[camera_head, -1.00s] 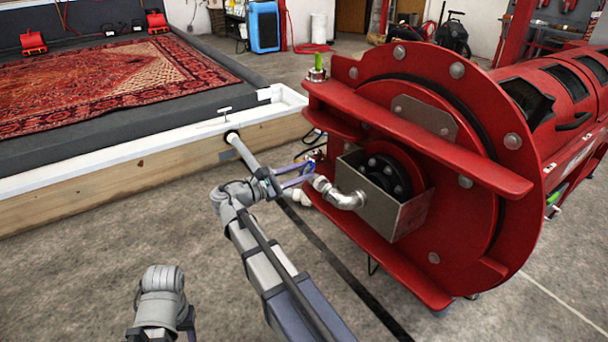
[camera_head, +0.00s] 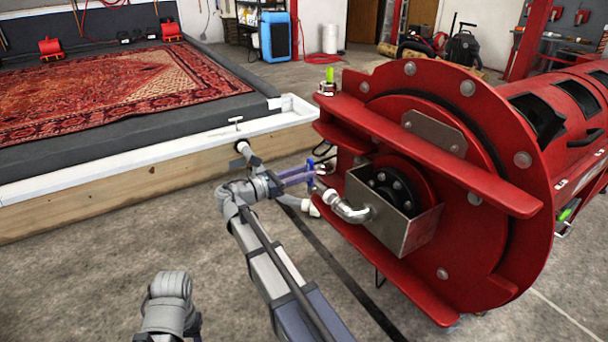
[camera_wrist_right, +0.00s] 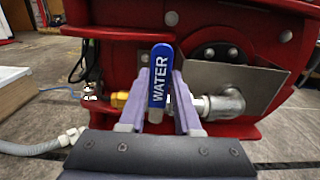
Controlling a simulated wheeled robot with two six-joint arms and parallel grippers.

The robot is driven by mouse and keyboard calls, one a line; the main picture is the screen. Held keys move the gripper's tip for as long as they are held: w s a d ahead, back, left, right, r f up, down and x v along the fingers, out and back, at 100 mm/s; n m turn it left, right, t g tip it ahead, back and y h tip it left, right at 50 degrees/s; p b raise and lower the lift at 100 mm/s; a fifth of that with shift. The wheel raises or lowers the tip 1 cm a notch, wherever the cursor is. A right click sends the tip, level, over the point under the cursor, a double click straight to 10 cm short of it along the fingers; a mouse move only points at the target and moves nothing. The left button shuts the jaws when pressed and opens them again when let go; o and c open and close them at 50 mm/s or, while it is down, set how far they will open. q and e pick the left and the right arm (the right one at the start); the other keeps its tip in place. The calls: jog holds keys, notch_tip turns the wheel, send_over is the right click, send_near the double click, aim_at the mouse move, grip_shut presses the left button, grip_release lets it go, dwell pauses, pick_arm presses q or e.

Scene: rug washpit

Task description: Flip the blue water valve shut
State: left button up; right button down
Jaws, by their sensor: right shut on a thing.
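The blue water valve handle (camera_wrist_right: 158,80), lettered WATER, stands upright in the right wrist view. It sits between a brass fitting (camera_wrist_right: 122,100) and a silver pipe elbow (camera_wrist_right: 222,104). In the head view a small bit of the blue handle (camera_head: 311,164) shows beside the red machine. My right gripper (camera_head: 306,174) reaches it from the left there. In the right wrist view its two purple-grey fingers are shut on the handle, one on each side. Of my left arm only a grey link shows at the bottom left of the head view; its gripper is out of sight.
The large red machine (camera_head: 470,260) fills the right side, with a metal box (camera_head: 405,232) around its hub. A wooden-sided wash pit (camera_head: 120,195) with a rug (camera_head: 120,92) lies at left. A grey hose (camera_wrist_right: 35,148) runs low beside the valve. Concrete floor is open in front.

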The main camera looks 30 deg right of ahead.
jog(key=shift+w, duration=0.1)
dwell(0.3)
jog(key=c, duration=0.6)
grip_release()
jog(key=shift+a, duration=0.1)
jog(key=a, duration=0.7)
jog(key=shift+s+a, duration=0.3)
jog(key=shift+a, duration=0.05)
jog(key=shift+s+f, duration=0.1)
jog(key=shift+f, duration=0.05)
